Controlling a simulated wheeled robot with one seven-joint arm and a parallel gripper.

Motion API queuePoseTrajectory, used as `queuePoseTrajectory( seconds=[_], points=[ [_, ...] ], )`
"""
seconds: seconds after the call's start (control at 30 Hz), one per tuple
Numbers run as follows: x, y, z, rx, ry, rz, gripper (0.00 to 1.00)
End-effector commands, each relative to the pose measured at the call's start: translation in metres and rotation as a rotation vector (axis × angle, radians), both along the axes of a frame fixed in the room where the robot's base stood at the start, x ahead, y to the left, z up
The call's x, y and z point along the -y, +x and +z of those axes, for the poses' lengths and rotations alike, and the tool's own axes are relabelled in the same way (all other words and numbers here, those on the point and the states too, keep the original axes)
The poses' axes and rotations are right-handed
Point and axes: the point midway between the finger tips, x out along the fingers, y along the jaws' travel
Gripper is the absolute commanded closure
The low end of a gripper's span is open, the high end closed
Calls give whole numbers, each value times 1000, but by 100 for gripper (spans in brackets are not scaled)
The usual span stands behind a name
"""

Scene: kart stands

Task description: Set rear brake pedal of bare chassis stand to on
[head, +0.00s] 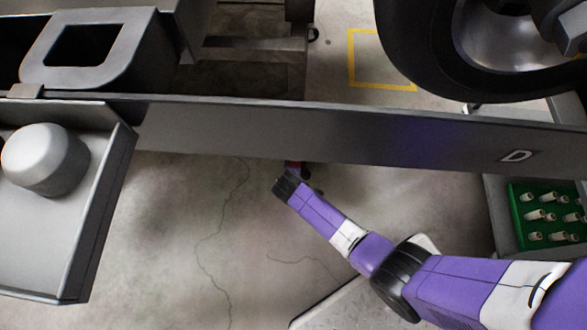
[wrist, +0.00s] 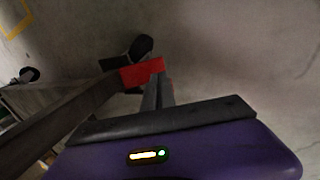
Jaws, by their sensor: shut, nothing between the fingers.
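The bare chassis stand shows in the head view as a long dark grey rail (head: 330,132) crossing the picture. My gripper (wrist: 159,88) is shut and empty in the wrist view. Its fingertips are at a red block (wrist: 142,72); I cannot tell whether they touch. A dark rounded piece (wrist: 142,47) lies just beyond the red block. The red block with the dark piece looks like the brake pedal, but which pedal and its setting cannot be told. In the head view only a sliver of red (head: 295,166) shows below the rail, and my fingers are hard to make out.
A grey beam (wrist: 65,110) runs close along the left of my fingers in the wrist view. A tray with a pale round knob (head: 45,158) is at left, a large black tyre (head: 415,60) at upper right, a green crate (head: 520,222) at right. Bare floor lies below the rail.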

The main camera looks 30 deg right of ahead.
Motion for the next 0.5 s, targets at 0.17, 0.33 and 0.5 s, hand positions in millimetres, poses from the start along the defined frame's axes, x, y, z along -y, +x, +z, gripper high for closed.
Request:
queuePoseTrajectory(
  seconds=[0.17, 0.33, 0.5],
  points=[
    [-11, -16, 41, 0, 0, 3, 100],
    [-21, -28, 68, 1, 1, 2, 100],
    [-26, -36, 84, 0, 0, 1, 100]
  ],
)
